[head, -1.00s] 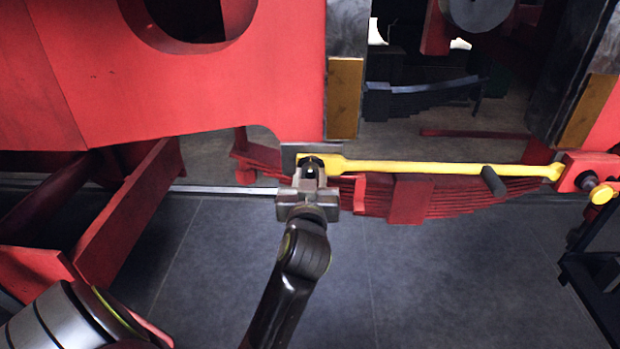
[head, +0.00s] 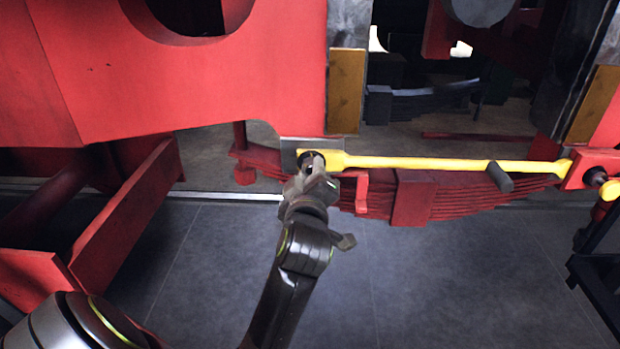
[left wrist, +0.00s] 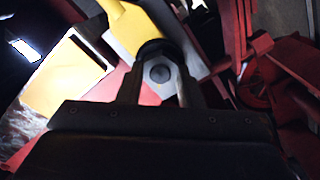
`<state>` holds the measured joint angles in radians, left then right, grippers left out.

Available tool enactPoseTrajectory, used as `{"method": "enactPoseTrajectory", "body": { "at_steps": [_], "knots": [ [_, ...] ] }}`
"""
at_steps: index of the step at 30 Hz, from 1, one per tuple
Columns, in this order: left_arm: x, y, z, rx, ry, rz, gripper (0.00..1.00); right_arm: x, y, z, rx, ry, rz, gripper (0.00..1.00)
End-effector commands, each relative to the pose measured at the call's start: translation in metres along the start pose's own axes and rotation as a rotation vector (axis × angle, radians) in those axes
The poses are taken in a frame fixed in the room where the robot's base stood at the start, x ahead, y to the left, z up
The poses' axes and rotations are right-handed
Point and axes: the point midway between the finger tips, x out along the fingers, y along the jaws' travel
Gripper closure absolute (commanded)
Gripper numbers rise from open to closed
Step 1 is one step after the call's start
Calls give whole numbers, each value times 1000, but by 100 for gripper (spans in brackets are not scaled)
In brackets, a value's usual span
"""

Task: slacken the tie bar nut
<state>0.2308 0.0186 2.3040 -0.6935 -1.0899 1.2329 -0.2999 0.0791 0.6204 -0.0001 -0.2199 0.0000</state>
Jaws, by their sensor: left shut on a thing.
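The yellow tie bar (head: 430,164) runs left to right across the red frame. The tie bar nut (left wrist: 158,74) shows in the left wrist view as a grey piece with a dark round centre, between the fingers by the bar's yellow end. In the head view my left gripper (head: 313,164) is at the bar's left end, shut on the nut, which the fingers mostly hide. The gripper is rolled to a slant. My right gripper is in neither view.
A red leaf spring (head: 450,200) hangs behind and below the bar. A dark grip (head: 499,177) sticks out near the bar's right part. A red plate (head: 200,90) stands above left. The grey floor (head: 400,290) in front is clear.

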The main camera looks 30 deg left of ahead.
Motion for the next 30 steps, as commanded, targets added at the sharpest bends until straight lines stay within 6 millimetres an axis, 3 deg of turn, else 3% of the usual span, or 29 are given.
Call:
{"method": "enactPoseTrajectory", "body": {
  "at_steps": [30],
  "knots": [
    [0,1,0,-913,0,7,90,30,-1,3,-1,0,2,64]
  ]
}}
